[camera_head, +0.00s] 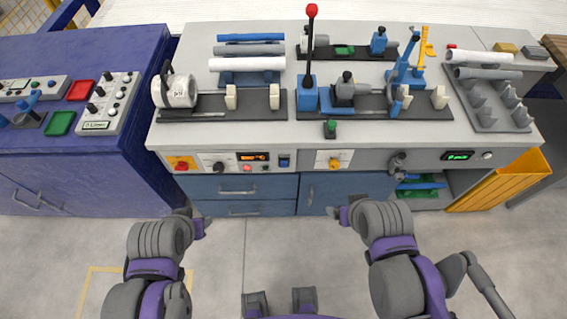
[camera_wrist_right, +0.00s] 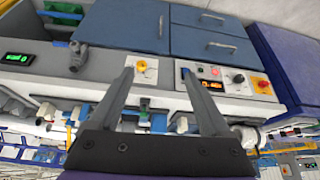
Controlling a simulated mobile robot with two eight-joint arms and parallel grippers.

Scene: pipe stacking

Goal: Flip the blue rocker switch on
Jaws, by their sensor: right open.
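The blue rocker switch (camera_head: 284,161) is on the bench's front panel, just right of the orange display. In the right wrist view, which looks inverted, its place on the panel is largely hidden by a fingertip. My right gripper (camera_wrist_right: 157,73) is open and empty, with its two fingers apart in front of the panel. In the head view the right gripper (camera_head: 340,214) is low, in front of the blue drawers and apart from the switch. My left gripper (camera_head: 198,225) is low at the left, also apart from the switch; its jaws cannot be made out.
A red knob on a yellow plate (camera_head: 181,163), a black knob (camera_head: 218,167) and the orange display (camera_head: 253,157) lie left of the switch. A yellow knob (camera_head: 334,163) is to its right. Pipes and fixtures fill the bench top. The floor before the drawers is clear.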

